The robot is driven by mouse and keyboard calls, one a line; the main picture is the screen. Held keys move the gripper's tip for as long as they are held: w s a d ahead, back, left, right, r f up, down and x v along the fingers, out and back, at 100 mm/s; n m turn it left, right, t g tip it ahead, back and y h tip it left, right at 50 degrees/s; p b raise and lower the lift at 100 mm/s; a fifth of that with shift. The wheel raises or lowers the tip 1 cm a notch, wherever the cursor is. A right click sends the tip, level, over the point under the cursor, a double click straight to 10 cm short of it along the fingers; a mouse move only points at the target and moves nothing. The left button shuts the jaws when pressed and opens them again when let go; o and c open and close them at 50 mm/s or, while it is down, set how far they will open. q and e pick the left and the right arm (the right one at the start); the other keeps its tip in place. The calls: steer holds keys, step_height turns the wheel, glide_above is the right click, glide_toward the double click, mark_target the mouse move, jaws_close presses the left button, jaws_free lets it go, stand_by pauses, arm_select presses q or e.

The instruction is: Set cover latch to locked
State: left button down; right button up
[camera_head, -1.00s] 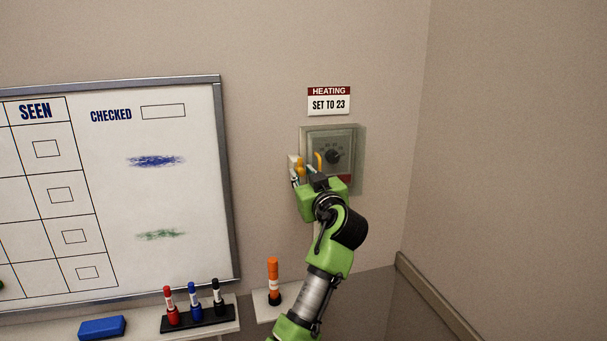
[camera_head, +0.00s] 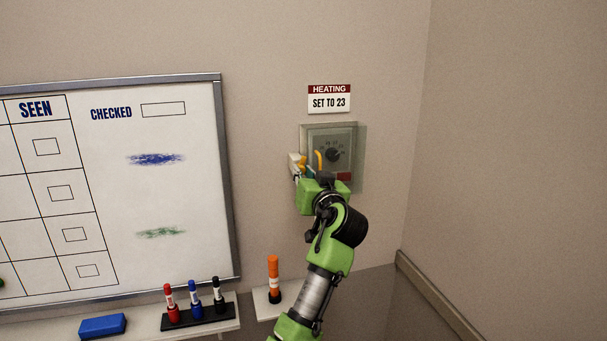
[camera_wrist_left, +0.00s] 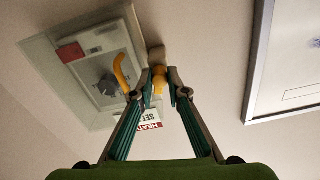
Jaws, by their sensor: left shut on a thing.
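The heating box with its clear cover (camera_head: 346,134) is on the wall under the "SET TO 23" sign, with a dark dial (camera_head: 333,155) behind the cover. A yellow hooked handle (camera_head: 319,160) stands out from the cover; it also shows in the left wrist view (camera_wrist_left: 120,72). The cover latch, an orange-yellow knob (camera_wrist_left: 159,78) on a pale block (camera_wrist_left: 157,55), sits beside the box's left edge. My left gripper (camera_wrist_left: 158,88) is shut on the latch knob, with a finger on each side. The cover looks closed. The latch's exact angle is partly hidden by the fingers.
A whiteboard (camera_head: 228,190) hangs to the left. Below are a marker ledge (camera_head: 165,331) with several pens and a blue eraser (camera_head: 102,326), and a small shelf with an orange marker (camera_head: 273,280). A wall corner is to the right.

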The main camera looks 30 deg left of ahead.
arm_select(q)
steer(key=shift+m+p, duration=2.7)
steer(key=shift+m, duration=4.3)
steer(key=c, duration=2.2)
jaws_free()
steer(key=shift+c, duration=0.2)
steer(key=v, duration=1.2)
